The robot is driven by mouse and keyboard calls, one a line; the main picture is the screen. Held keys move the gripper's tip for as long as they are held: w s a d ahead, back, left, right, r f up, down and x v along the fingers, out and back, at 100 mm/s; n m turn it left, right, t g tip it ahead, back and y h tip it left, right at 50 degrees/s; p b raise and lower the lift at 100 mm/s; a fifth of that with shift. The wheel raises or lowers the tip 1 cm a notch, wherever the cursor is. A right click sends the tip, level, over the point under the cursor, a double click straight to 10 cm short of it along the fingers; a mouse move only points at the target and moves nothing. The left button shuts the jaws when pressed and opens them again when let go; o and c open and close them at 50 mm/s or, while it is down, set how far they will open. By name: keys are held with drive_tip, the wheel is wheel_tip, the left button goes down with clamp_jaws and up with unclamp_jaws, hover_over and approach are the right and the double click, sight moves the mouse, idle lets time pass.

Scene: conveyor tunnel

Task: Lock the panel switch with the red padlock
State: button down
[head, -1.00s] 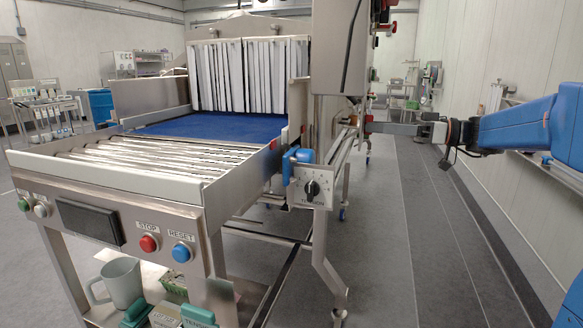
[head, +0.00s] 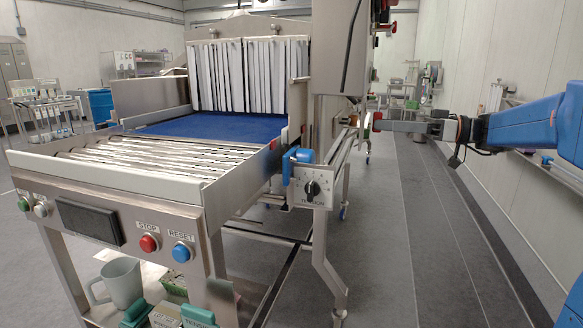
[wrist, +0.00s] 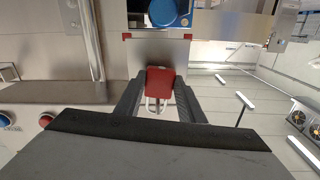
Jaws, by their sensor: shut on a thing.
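My gripper (head: 380,125) is at the right of the conveyor frame in the head view, small and far off. In the wrist view its dark fingers (wrist: 160,98) are shut on the red padlock (wrist: 160,80), one on each side. The padlock's pale shackle (wrist: 152,104) shows below its red body. A black rotary switch (head: 312,188) sits on a light plate under a blue motor housing; I cannot tell if this is the panel switch.
A steel cabinet (head: 341,45) hangs above and left of my gripper. The conveyor (head: 150,150) with rollers and blue belt fills the left. Its front has a red STOP button (head: 149,243) and blue RESET button (head: 181,252). The floor aisle (head: 400,240) on the right is clear.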

drive_tip(key=shift+v, duration=2.2)
drive_tip(key=shift+s, duration=0.1)
